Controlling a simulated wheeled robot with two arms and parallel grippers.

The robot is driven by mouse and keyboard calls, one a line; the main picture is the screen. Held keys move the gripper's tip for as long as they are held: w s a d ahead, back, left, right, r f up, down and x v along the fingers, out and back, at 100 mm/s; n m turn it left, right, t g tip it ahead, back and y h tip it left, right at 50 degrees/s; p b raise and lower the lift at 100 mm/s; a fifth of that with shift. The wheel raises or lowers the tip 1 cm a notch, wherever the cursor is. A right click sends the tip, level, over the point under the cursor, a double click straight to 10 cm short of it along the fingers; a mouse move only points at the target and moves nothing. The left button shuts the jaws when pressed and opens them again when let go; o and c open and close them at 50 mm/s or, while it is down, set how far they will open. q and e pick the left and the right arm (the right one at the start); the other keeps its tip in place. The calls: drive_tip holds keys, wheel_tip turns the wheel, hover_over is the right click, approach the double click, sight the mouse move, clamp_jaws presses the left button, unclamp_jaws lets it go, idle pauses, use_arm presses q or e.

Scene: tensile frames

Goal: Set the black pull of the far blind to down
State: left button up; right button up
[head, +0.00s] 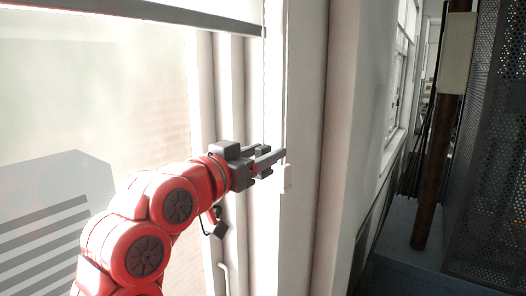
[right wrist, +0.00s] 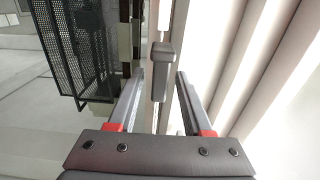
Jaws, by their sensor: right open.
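The black pull (right wrist: 162,70) shows in the right wrist view as a dark, upright block on a thin cord, in line with the gap between my right fingers. My right gripper (head: 272,161) is open in front of the window frame, with a finger on each side of the pull in the right wrist view (right wrist: 161,84). I cannot tell if either finger touches it. In the head view the pull is hard to tell apart from the dark fingers. The blind's lower edge (head: 185,14) crosses the top left. My left gripper is out of view.
The window glass (head: 110,110) fills the left. A brown post (head: 435,170) and a perforated dark panel (head: 495,150) stand at the right.

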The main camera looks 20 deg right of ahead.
drive_tip(key=shift+c, duration=0.3)
clamp_jaws()
drive_tip(key=shift+f, duration=0.1)
idle(1.0)
